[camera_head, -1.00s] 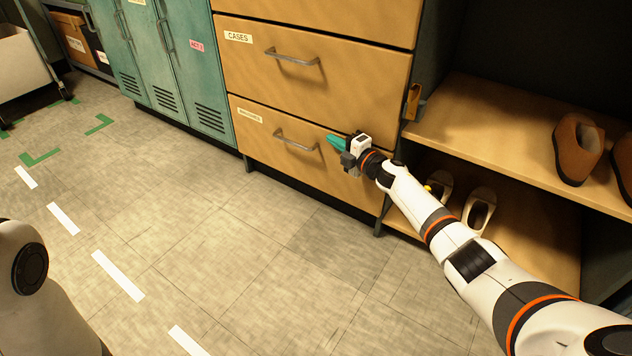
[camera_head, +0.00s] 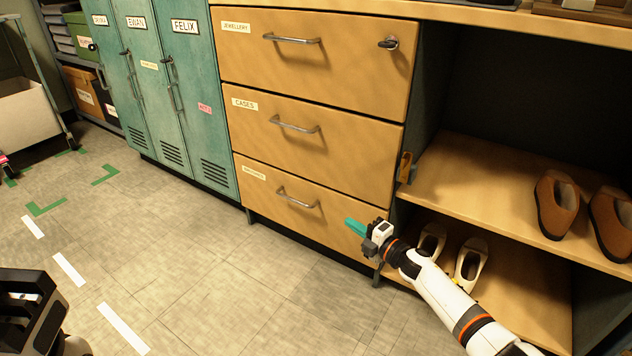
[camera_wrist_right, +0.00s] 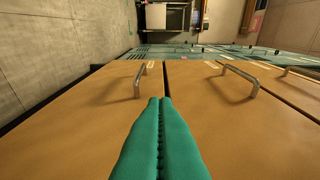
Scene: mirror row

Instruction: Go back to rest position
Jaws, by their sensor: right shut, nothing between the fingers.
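My right gripper (camera_head: 356,228) is in front of the bottom drawer (camera_head: 270,190), near that drawer's right end. Its teal fingers are pressed together with nothing between them, as the right wrist view (camera_wrist_right: 159,102) also shows. It is apart from the drawer's handle (camera_head: 297,198), which is to its left. My right arm comes in from the lower right, in front of the shoe shelf. A dark part of my left arm shows at the lower left edge of the head view, but the left gripper's fingers cannot be made out.
All three drawers of the wooden cabinet are shut; a key sits in the top one's lock (camera_head: 388,44). Teal lockers (camera_head: 196,100) stand to the left. Brown shoes (camera_head: 557,204) and pale shoes (camera_head: 470,264) are on the shelves at right. The floor (camera_head: 225,290) in front is clear.

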